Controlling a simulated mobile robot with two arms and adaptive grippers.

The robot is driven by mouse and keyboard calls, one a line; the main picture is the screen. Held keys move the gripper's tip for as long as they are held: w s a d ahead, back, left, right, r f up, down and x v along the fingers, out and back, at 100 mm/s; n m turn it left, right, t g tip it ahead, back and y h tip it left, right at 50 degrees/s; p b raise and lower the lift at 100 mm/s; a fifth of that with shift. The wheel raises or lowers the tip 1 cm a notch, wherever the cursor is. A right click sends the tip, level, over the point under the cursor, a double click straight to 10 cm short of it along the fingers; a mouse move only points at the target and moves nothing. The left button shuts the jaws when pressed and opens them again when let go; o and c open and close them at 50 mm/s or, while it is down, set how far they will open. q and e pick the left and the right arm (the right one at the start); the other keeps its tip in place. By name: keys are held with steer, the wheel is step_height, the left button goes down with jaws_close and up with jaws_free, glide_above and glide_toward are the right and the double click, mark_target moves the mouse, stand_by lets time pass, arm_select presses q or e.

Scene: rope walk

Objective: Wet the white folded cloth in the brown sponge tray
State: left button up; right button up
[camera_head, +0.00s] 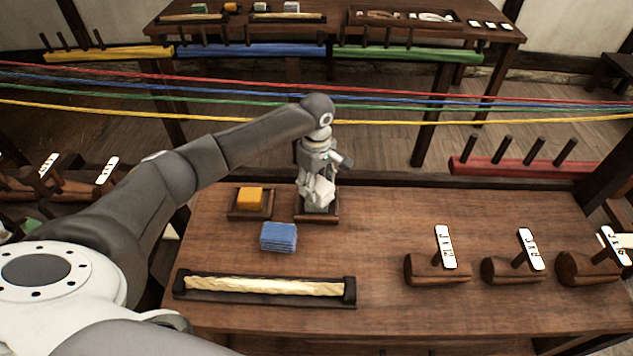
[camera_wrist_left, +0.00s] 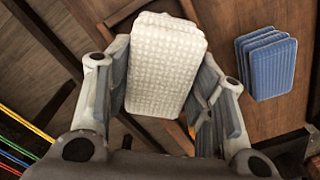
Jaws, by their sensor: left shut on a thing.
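My left gripper (camera_head: 318,190) points down over the back left part of the wooden bench, its fingers shut on the white folded cloth (camera_wrist_left: 168,65). In the left wrist view the cloth sits between the two fingers (camera_wrist_left: 165,100). A small brown tray (camera_head: 316,219) lies directly below the gripper; cloth and fingers hide most of its inside, and I cannot tell whether the cloth touches it. Just left of it is another small brown tray (camera_head: 236,213) with an orange-yellow sponge-like block (camera_head: 250,197) in it. My right gripper is not in view.
A blue folded cloth stack (camera_head: 278,237) lies in front of the trays. A rope length (camera_head: 264,286) lies in a dark holder near the front. Several tagged wooden blocks (camera_head: 437,268) stand at right. Coloured ropes (camera_head: 450,105) stretch behind the bench. The bench middle is clear.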

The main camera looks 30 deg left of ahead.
mark_target(317, 182)
arm_select(q)
steer(key=shift+s+f+p, duration=0.15)
steer(key=shift+f+p, duration=0.05)
steer(key=shift+p, duration=0.1)
stand_by(1.3)
steer(key=shift+r+p, duration=0.95)
steer(key=shift+p, duration=0.25)
step_height(317, 182, up, 6)
steer(key=p, duration=0.7)
steer(key=shift+f, duration=0.25)
